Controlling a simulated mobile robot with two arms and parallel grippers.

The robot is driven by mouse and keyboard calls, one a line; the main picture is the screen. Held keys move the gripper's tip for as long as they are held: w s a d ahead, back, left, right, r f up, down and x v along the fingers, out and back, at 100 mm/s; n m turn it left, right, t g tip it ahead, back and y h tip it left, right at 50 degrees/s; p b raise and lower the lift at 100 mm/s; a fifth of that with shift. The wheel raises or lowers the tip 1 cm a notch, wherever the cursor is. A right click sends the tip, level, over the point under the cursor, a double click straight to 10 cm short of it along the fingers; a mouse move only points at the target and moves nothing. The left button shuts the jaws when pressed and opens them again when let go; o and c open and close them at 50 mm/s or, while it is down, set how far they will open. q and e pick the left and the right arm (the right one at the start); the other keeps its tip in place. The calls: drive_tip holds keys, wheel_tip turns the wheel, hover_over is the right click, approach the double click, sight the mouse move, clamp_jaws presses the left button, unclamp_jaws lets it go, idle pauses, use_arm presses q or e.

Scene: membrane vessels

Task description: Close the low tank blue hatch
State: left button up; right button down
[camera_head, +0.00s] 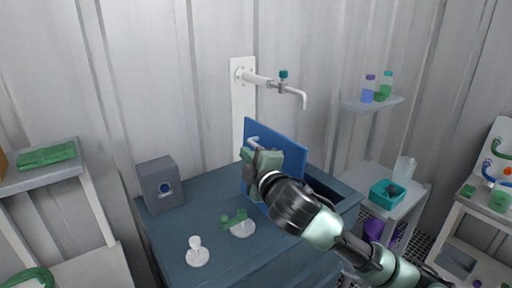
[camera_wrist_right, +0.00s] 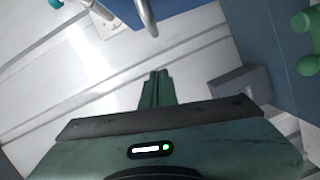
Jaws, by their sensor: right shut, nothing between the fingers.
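The blue hatch (camera_head: 285,142) stands raised, roughly upright, on the low tank (camera_head: 190,235). A pale handle (camera_head: 253,141) shows on its left face. A dark opening shows in the tank top to the right of the hatch. My right gripper (camera_head: 250,157) is in front of the hatch, near the handle, and covers much of its lower part. In the wrist view its fingers (camera_wrist_right: 155,88) are together and empty, with a metal bar (camera_wrist_right: 146,17) beyond them; I cannot tell whether gripper and hatch touch. My left gripper is out of view.
A grey box (camera_head: 161,187) stands on the tank's left end. A white knob (camera_head: 197,252) and a green-handled fitting (camera_head: 238,222) rise from its top. A wall pipe with a tap (camera_head: 283,87) projects above the hatch. A shelf with bottles (camera_head: 371,102) is at right.

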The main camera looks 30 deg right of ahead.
drive_tip(key=w+d, duration=0.1)
drive_tip(key=w+d+f+p, duration=0.1)
drive_tip(key=d, duration=0.2)
drive_tip(key=shift+w+d+f, duration=0.1)
drive_tip(key=shift+w+f, duration=0.05)
drive_tip(key=shift+w, duration=0.25)
drive_tip(key=shift+p, duration=0.3)
